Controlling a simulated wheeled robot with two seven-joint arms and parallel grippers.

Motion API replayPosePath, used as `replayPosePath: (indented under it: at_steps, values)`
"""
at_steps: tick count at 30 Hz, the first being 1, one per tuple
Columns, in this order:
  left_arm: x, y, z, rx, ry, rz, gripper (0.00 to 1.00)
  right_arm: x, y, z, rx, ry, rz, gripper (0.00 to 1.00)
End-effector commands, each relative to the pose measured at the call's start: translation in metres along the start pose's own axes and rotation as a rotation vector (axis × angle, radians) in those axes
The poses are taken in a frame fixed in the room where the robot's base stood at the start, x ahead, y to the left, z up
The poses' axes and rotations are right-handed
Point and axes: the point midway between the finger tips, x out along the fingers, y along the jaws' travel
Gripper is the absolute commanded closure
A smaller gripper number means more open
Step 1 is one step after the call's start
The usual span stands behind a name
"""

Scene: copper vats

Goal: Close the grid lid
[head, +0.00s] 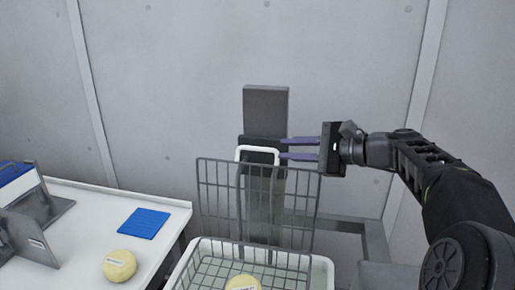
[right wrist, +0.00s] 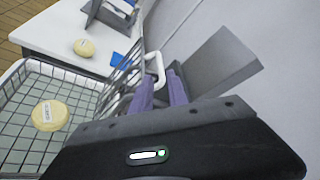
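The grid lid (head: 215,193) is a grey wire panel standing upright at the back of a wire basket (head: 209,271). A white loop handle (head: 257,149) is at the lid's top edge; it also shows in the right wrist view (right wrist: 154,66). My right gripper (head: 283,149) is open, with its two purple fingers apart and pointing left. Its fingertips are close to the right side of the handle; I cannot tell whether they touch it. In the right wrist view the fingers (right wrist: 160,90) show just below the handle. My left gripper is not in view.
A pale yellow cheese (head: 243,283) lies in the basket. A white table (head: 80,225) at the left bears another cheese (head: 119,266), a blue pad (head: 143,223) and a grey metal stand. A grey post (head: 265,105) rises behind the lid, near the wall.

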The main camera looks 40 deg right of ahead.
Motion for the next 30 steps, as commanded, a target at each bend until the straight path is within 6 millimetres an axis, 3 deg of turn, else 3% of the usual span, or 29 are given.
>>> replayPosePath:
  at_steps: [9,15,26,30]
  values:
    - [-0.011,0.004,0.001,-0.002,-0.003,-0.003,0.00,0.061,0.000,0.001,0.001,-0.002,0.003,0.80]
    - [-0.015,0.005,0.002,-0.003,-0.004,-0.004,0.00,0.088,0.000,0.001,0.000,-0.001,0.002,0.80]
    - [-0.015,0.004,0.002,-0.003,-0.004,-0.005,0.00,0.094,0.000,0.000,-0.001,0.000,0.000,0.80]
    - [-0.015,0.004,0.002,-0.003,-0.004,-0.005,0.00,0.094,0.000,0.000,-0.001,0.000,0.000,0.90]
